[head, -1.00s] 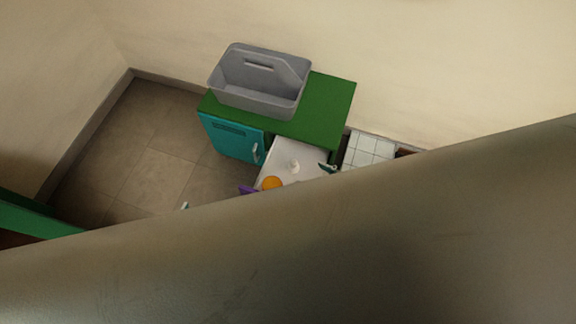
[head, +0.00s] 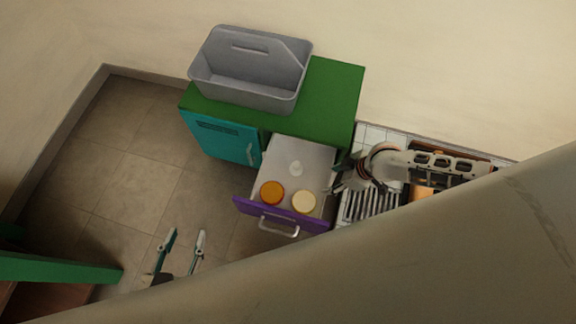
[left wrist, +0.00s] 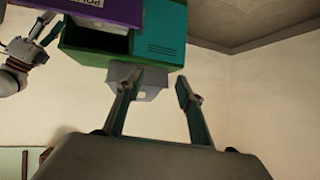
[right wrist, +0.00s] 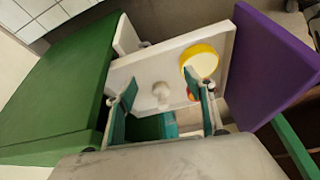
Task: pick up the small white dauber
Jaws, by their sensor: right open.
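The small white dauber (head: 295,168) stands in the open drawer, towards its back; it also shows in the right wrist view (right wrist: 160,93). My right gripper (head: 337,177) is at the drawer's right side, beside the dauber and apart from it in the head view. In the right wrist view my right gripper (right wrist: 160,80) is open, and the dauber appears between its fingers, with no contact visible. My left gripper (head: 186,235) is open and empty, left of the drawer over the floor; its spread fingers also show in the left wrist view (left wrist: 158,77).
An orange-topped jar (head: 271,192) and a cream-topped jar (head: 305,202) stand near the purple drawer front (head: 250,212). A grey caddy (head: 250,88) sits on the green cabinet top (head: 335,90). A slatted rack (head: 370,204) lies right of the drawer. A large blurred shape covers the head view's lower part.

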